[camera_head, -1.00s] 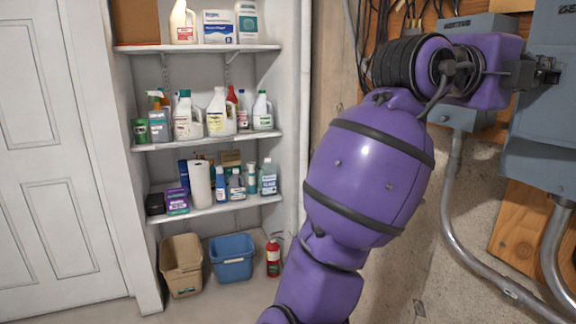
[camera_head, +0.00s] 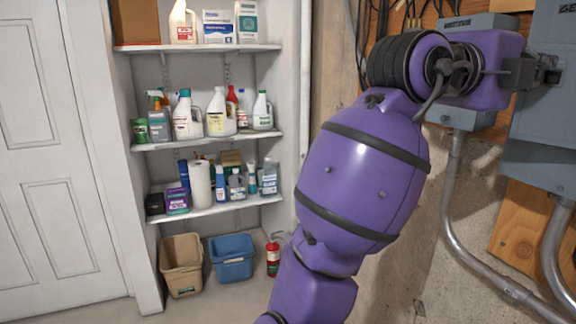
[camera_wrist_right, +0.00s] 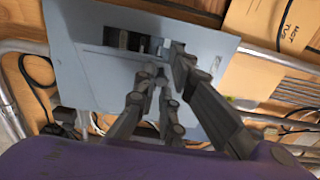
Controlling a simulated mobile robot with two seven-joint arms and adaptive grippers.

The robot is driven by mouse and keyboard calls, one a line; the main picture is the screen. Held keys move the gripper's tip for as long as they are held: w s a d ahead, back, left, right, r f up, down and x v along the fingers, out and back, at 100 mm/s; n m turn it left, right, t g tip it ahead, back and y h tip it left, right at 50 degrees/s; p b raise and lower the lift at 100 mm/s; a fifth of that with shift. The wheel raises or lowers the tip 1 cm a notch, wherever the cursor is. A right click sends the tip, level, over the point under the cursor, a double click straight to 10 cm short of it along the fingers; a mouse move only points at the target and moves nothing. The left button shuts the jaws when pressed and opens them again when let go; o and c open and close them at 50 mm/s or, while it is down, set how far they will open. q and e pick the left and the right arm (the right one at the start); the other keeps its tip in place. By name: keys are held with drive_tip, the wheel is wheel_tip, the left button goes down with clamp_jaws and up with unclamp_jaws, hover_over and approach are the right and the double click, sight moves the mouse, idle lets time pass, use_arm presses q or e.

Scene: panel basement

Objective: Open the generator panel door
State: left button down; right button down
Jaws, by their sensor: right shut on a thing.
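The generator panel door (camera_head: 556,112) is a grey metal face at the right edge of the head view, cut off by the frame. It also shows in the right wrist view as a pale grey sheet (camera_wrist_right: 88,68) with a dark slot near its top. My right gripper (camera_head: 546,70) is at the door's left side, its fingers shut on a part of it. In the wrist view the fingers (camera_wrist_right: 163,72) meet at the door and hide what they grip. I cannot tell how far the door stands open. My left gripper is not in view.
A smaller grey box (camera_head: 462,116) sits behind my right wrist. Metal conduits (camera_head: 465,235) run down the wall below the panel, beside a plywood board (camera_head: 520,225). Shelves of bottles (camera_head: 215,145), two bins (camera_head: 182,265) and a fire extinguisher (camera_head: 273,255) stand left.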

drive_tip(key=shift+s+a+r, duration=0.15)
drive_tip(key=shift+s+r, duration=0.05)
drive_tip(key=shift+r, duration=0.05)
drive_tip(key=shift+s+a, duration=0.35)
drive_tip(key=shift+s, duration=0.15)
drive_tip(key=shift+s+a, duration=0.1)
drive_tip(key=shift+s, duration=0.05)
drive_tip(key=shift+s+a, duration=0.3)
drive_tip(key=shift+s, duration=0.2)
drive_tip(key=c, duration=1.9)
unclamp_jaws()
drive_tip(key=shift+o, duration=0.2)
drive_tip(key=shift+s, duration=0.1)
drive_tip(key=shift+f, duration=0.1)
